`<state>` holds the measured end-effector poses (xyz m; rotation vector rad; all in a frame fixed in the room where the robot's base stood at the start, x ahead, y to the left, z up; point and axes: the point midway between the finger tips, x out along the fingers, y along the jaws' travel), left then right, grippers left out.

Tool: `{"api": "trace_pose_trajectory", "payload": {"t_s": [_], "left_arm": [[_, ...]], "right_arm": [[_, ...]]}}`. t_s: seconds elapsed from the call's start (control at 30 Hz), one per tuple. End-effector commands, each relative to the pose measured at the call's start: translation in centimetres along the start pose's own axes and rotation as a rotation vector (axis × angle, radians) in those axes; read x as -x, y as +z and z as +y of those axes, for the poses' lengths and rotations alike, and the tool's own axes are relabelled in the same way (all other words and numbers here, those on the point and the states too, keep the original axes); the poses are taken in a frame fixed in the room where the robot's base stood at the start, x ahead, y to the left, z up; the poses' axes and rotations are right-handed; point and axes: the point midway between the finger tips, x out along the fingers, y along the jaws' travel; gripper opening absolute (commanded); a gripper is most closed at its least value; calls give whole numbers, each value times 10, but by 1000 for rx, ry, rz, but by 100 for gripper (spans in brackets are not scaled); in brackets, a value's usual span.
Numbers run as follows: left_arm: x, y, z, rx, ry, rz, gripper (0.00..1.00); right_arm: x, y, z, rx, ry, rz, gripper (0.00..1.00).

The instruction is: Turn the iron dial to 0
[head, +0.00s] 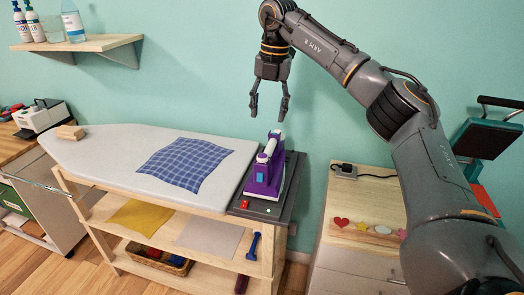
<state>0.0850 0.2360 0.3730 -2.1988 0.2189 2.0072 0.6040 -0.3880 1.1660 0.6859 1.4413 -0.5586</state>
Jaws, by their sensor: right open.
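A purple and white iron (264,172) stands on a dark rest pad (282,207) at the right end of the ironing board (95,150). Its dial is too small to make out. My right gripper (269,113) hangs above the iron with its fingers pointing down and spread apart. It is empty and does not touch the iron. My left gripper is not in the picture.
A blue checked cloth (185,163) lies flat on the board. A small red item (244,204) is on the pad's front edge. A wooden cabinet (350,230) stands to the right, and a shelf with bottles (95,44) is on the wall.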

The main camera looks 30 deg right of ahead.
Motion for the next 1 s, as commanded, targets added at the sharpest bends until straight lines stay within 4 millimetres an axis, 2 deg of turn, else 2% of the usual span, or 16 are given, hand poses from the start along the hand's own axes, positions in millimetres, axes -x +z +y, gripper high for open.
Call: {"api": "trace_pose_trajectory", "payload": {"t_s": [0.3, 0.5, 0.7, 1.0], "left_arm": [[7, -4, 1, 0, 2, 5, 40], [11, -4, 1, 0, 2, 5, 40], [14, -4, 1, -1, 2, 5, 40], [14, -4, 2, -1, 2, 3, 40]], "right_arm": [[-66, -1, -1, 2, -3, 4, 53], [-102, -2, 0, 3, 0, 4, 53], [-122, -1, 1, 3, 3, 2, 53], [-126, -1, 1, 4, 3, 2, 53]]}}
